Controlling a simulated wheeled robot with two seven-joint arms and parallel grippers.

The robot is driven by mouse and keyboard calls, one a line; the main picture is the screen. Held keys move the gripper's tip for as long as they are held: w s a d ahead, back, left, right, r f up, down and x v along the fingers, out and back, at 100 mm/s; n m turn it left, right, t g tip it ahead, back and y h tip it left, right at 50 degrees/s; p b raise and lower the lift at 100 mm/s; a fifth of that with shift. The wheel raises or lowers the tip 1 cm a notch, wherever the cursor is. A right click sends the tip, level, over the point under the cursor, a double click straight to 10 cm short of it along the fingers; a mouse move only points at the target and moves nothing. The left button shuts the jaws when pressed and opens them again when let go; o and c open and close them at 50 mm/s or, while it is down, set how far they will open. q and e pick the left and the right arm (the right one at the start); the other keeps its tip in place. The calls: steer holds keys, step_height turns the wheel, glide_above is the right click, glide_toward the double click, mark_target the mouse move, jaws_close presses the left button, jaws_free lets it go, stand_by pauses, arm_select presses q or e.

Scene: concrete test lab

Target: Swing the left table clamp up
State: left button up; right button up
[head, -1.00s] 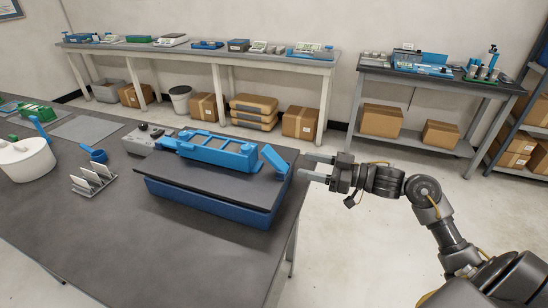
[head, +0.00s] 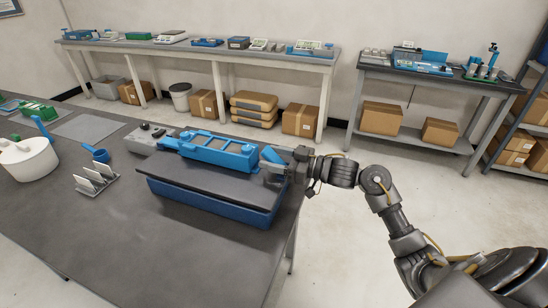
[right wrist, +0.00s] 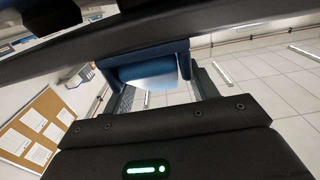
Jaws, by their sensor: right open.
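A blue-based fixture (head: 215,208) with a dark grey top plate stands on the grey table. A long blue frame (head: 215,150) lies along the back of its plate. At the frame's right end is a tilted blue flap (head: 271,155), the part that looks most like a clamp; no label shows which clamp it is. My right gripper (head: 272,170) is open at this flap and hides part of it. In the right wrist view, a blue part (right wrist: 148,72) shows between the open fingers; contact cannot be told. My left gripper is not in view.
A white pot (head: 28,160), a blue scoop (head: 97,154) and a small rack with upright plates (head: 95,180) stand left of the fixture. A grey unit (head: 150,138) adjoins the frame's left end. The table's front left is clear.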

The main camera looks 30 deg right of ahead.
steer(key=shift+c, duration=0.5)
jaws_close()
